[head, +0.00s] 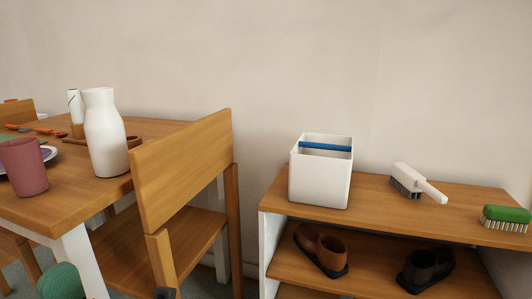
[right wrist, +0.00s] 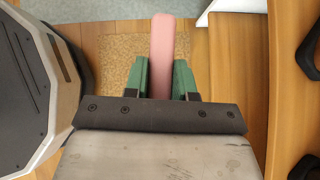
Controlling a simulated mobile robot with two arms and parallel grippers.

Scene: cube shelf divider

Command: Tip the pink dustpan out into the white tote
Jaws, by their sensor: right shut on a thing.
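The white tote (head: 320,180) stands upright on the left end of a low wooden shelf unit, with a blue bar across its open top. Its inside bottom is hidden. In the right wrist view, my right gripper (right wrist: 161,76) has its green fingers shut on the pink dustpan (right wrist: 162,40), of which only a narrow pink bar shows. The rest of the dustpan and anything in it are hidden. The right gripper and dustpan do not show in the head view.
A white brush (head: 406,178) and a green brush (head: 506,214) lie right of the tote. Shoes (head: 320,246) stand on the level below. A wooden chair (head: 185,160) and a table with a white bottle (head: 105,135) and pink cup (head: 23,168) are left.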

